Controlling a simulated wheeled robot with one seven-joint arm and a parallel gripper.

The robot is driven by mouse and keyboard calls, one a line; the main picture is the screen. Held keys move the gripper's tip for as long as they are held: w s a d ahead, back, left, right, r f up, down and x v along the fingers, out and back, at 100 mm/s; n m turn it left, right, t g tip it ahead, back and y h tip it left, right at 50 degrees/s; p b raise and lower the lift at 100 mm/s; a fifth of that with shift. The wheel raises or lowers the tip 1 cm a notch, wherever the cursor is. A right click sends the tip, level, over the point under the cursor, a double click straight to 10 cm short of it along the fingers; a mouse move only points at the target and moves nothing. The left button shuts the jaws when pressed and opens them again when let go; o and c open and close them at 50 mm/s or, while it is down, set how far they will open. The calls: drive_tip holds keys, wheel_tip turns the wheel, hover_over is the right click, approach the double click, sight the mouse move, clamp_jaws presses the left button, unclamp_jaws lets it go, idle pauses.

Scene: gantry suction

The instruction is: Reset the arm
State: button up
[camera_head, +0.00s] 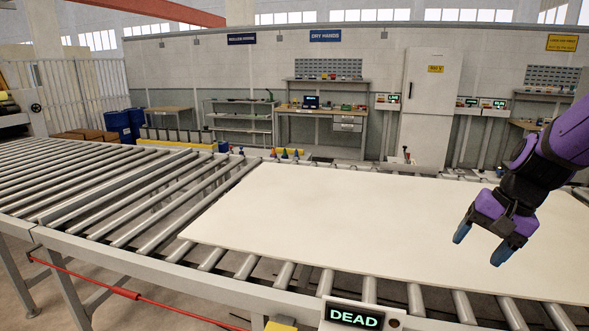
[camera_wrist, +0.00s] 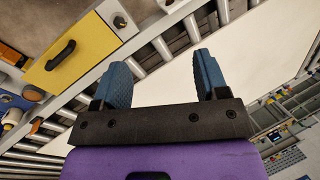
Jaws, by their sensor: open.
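My gripper (camera_head: 481,243) is at the right of the head view, with a purple and black body and blue fingertips. Its fingers are apart with nothing between them. It hangs above a large white panel (camera_head: 330,225) that lies flat on the roller conveyor. In the wrist view my gripper (camera_wrist: 165,82) also shows two blue fingers spread apart and empty. The white panel (camera_wrist: 262,55) lies beyond them, with bare rollers beside it.
The roller conveyor (camera_head: 75,228) runs across the foreground, bare at the left. A display reading DEAD (camera_head: 354,317) stands at its front edge. A yellow box with a black handle (camera_wrist: 82,45) shows in the wrist view. A workbench (camera_head: 325,112) and grey cabinet (camera_head: 430,100) stand far behind.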

drive_tip(key=s+a+r+n+t+h, duration=0.3)
drive_tip(key=s+r+n, duration=0.3)
drive_tip(key=s+r, duration=0.6)
drive_tip(key=s+a, duration=0.1)
drive_tip(key=s, duration=0.2)
drive_tip(key=shift+s+n+t, duration=0.15)
drive_tip(key=shift+n+t, duration=0.25)
